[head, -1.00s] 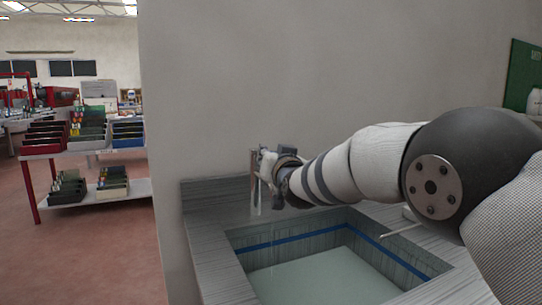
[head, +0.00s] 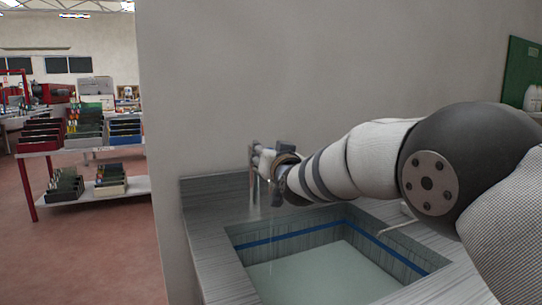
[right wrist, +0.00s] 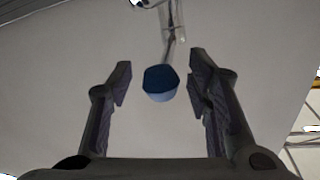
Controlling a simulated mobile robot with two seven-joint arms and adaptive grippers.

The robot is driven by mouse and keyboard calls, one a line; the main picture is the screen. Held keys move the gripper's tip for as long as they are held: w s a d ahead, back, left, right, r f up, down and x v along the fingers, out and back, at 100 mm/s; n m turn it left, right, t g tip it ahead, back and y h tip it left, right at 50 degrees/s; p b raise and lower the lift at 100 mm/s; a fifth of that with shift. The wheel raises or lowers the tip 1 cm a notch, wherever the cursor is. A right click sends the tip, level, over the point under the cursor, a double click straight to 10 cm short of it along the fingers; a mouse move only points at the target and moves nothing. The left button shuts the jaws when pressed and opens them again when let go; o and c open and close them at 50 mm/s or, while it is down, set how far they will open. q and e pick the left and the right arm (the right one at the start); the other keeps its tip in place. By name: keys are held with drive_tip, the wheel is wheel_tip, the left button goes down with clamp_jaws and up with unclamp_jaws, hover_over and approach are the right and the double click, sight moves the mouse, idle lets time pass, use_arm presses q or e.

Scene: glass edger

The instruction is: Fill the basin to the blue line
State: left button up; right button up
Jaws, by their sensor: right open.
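The basin (head: 300,236) is set into a grey counter, with a blue line (head: 290,236) around its inner walls. Pale water (head: 325,275) covers the bottom, its surface below the blue line. A thin stream falls from the tap (head: 254,165) at the back left. My right gripper (head: 262,160) is at the tap and hides much of it. In the right wrist view, my right gripper (right wrist: 160,80) is open, with a blue-topped round knob (right wrist: 160,82) between its fingers, apart from both. My left gripper is not in view.
A plain wall (head: 320,80) stands close behind the counter (head: 215,220). A thin light rod (head: 398,228) lies at the basin's right edge. Shelves with coloured bins (head: 85,135) stand far off at the left, beyond open floor.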

drive_tip(key=s+d, duration=0.2)
drive_tip(key=s, duration=0.9)
drive_tip(key=shift+s, duration=0.35)
drive_tip(key=shift+d, duration=0.1)
idle(4.9)
